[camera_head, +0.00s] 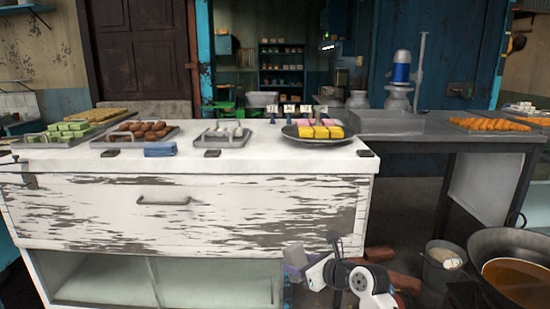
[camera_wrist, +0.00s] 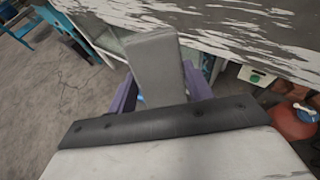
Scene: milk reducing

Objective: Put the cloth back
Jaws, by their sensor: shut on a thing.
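A folded blue cloth (camera_head: 160,149) lies flat near the front edge of the white counter top (camera_head: 270,160), left of its middle, in the head view. My gripper (camera_wrist: 160,88) has purple fingers in the wrist view, one on each side of a grey slab-like thing (camera_wrist: 154,55). It is shut on this thing, which sticks out past the fingers. I cannot tell whether the grey thing is cloth. In the head view my arm is low in front of the counter, right of its middle, well away from the blue cloth.
Trays of sweets (camera_head: 148,132) and a round platter (camera_head: 290,133) stand behind the blue cloth. The counter front has a drawer handle (camera_head: 163,200). At right are a grey table (camera_head: 440,128), a bucket (camera_head: 440,270) and a wide pan (camera_head: 518,278). A red round vessel (camera_wrist: 292,122) shows in the wrist view.

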